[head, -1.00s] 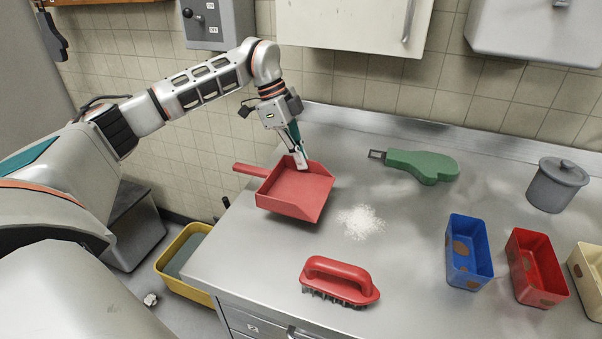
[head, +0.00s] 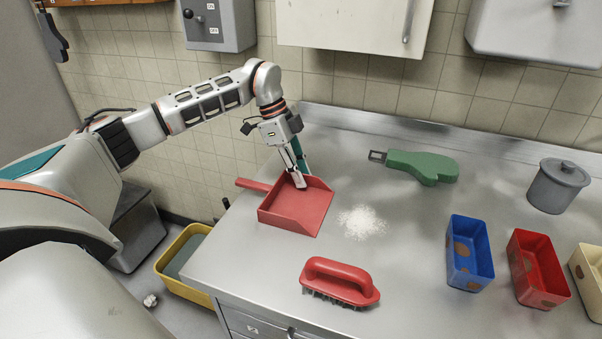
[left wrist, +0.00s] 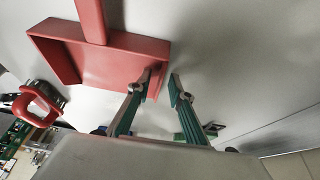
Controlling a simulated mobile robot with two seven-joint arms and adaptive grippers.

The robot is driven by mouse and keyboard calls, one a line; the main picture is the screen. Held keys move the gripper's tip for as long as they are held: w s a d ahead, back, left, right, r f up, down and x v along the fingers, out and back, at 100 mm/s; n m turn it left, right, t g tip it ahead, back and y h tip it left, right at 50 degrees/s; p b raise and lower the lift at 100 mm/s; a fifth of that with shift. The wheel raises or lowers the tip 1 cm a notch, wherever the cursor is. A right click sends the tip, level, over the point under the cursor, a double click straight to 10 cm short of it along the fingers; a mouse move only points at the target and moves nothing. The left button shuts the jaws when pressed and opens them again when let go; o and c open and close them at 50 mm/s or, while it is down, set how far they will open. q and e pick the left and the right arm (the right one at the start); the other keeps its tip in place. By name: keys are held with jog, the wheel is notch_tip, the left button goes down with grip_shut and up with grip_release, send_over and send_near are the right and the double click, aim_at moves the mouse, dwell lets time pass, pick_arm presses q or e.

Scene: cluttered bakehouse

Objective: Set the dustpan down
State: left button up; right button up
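The red dustpan (head: 296,212) lies flat, apparently on the steel counter (head: 400,240) near its left end, with its handle (head: 252,185) pointing left. It also shows in the left wrist view (left wrist: 105,62). My left gripper (head: 302,178) is at the pan's far side wall. In the left wrist view my left gripper (left wrist: 160,88) is open: one finger is over the inside of the pan, the other outside the wall, with a visible gap. My right gripper is not in view.
White powder (head: 362,222) lies right of the pan. Blue (head: 468,255) and red (head: 537,270) bins and a grey lidded pot (head: 558,186) stand right. A yellow tub (head: 190,265) is below the counter's left edge.

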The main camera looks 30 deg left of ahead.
pick_arm(q)
jog(key=shift+r, duration=0.1)
jog(key=p+v, duration=0.1)
jog(key=v, duration=1.1)
jog(key=shift+s, duration=0.1)
